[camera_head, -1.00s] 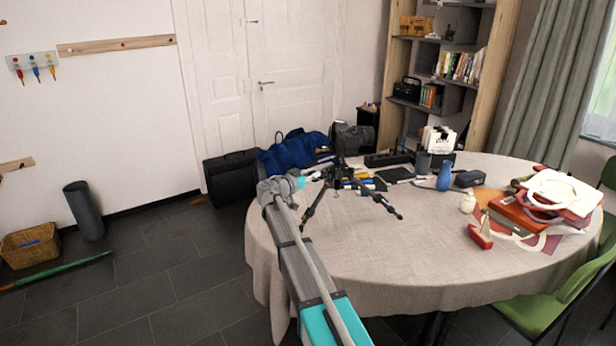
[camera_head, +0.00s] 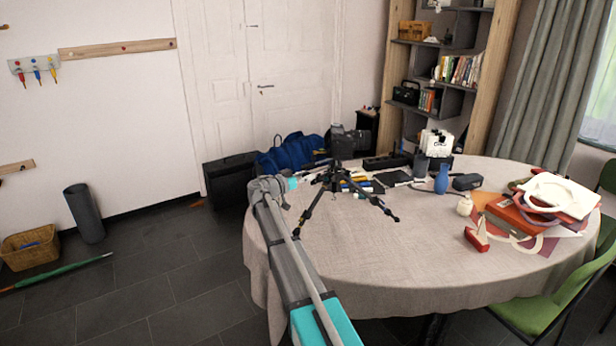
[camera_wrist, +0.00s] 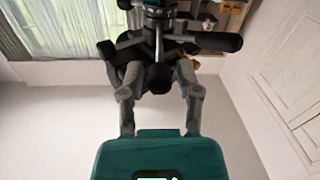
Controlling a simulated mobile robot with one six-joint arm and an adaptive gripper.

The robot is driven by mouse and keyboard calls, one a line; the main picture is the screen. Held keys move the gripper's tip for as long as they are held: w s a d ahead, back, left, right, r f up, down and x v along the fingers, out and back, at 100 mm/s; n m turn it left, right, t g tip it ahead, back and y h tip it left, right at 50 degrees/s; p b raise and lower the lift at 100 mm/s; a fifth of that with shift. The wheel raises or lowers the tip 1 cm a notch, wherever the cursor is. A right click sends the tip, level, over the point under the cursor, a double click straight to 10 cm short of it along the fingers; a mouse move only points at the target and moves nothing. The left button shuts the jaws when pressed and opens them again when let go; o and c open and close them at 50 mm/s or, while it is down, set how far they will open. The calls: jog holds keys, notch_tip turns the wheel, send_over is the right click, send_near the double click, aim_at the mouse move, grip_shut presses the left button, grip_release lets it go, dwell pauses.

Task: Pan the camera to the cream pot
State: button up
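A black camera (camera_head: 345,141) sits on a black tripod (camera_head: 340,178), which stands upright with splayed legs on the round table (camera_head: 370,260). The cream pot (camera_head: 464,205) stands on the table to the right of the tripod, beside a small red boat-like object. My gripper (camera_head: 285,187) is at the table's left side, left of the tripod. In the wrist view my gripper (camera_wrist: 158,68) has its two fingers spread apart, with the tripod's dark head and a knob (camera_wrist: 158,78) showing between and beyond them. I cannot tell whether they touch.
A blue vase (camera_head: 443,178), a dark cup and a dark case (camera_head: 468,181) stand behind the cream pot. Books and papers (camera_head: 540,205) are piled at the right. Pens and boxes lie around the tripod. The tabletop's front is clear. Green chairs (camera_head: 545,310) stand at the right.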

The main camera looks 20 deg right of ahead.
jog(key=shift+o, duration=0.4)
jog(key=shift+d, duration=0.2)
jog(key=shift+a, duration=0.15)
jog(key=v, duration=1.1)
jog(key=shift+a, duration=0.35)
jog(key=shift+s, duration=0.2)
